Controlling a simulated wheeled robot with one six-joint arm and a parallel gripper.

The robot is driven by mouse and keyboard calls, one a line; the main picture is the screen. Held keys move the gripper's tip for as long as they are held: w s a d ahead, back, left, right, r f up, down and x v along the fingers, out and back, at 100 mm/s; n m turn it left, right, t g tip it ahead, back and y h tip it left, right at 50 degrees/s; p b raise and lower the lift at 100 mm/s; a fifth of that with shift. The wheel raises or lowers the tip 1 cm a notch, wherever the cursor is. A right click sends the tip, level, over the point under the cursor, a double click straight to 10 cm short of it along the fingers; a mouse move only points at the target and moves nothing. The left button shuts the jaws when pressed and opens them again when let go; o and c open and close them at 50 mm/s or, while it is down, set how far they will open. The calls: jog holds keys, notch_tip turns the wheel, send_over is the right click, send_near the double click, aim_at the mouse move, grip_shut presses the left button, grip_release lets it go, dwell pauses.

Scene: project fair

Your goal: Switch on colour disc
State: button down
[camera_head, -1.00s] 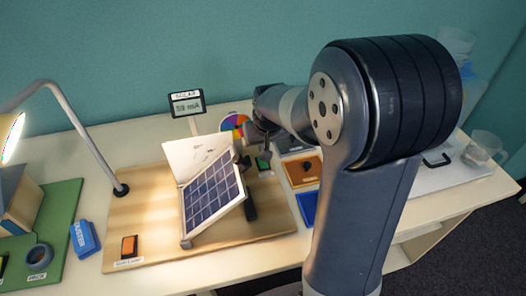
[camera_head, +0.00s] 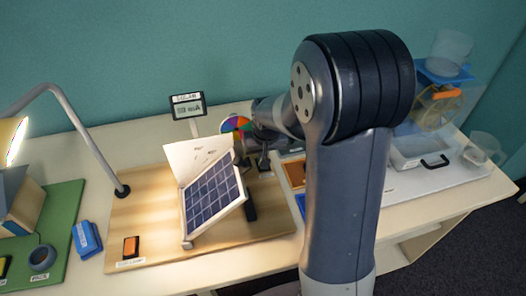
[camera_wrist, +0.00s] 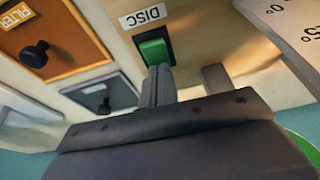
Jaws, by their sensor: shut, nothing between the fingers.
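The colour disc (camera_head: 236,124) stands behind the solar panel in the head view, with separate coloured sectors showing. In the wrist view its green rocker switch (camera_wrist: 153,51) sits on the wooden board beside a label reading DISC. My gripper (camera_wrist: 159,76) is shut and empty, with its tips over the near edge of the green switch. I cannot tell whether they touch it. In the head view my arm hides most of the gripper, and the switch is hard to make out there.
The tilted solar panel (camera_head: 213,194) stands just left of my gripper. A meter (camera_head: 187,106) is behind it. An orange switch (camera_head: 130,247) is at the board's front left. An orange FILTER panel (camera_wrist: 62,45) with a black knob lies beside the disc switch. A lamp (camera_head: 82,130) arches at left.

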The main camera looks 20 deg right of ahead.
jog(key=shift+s+f, duration=0.1)
jog(key=shift+s, duration=0.85)
jog(key=shift+r, duration=0.45)
jog(key=p+v, duration=0.3)
jog(key=shift+w+r, duration=0.25)
jog(key=shift+r, duration=0.2)
jog(key=v, duration=0.9)
jog(key=shift+s+b, duration=0.45)
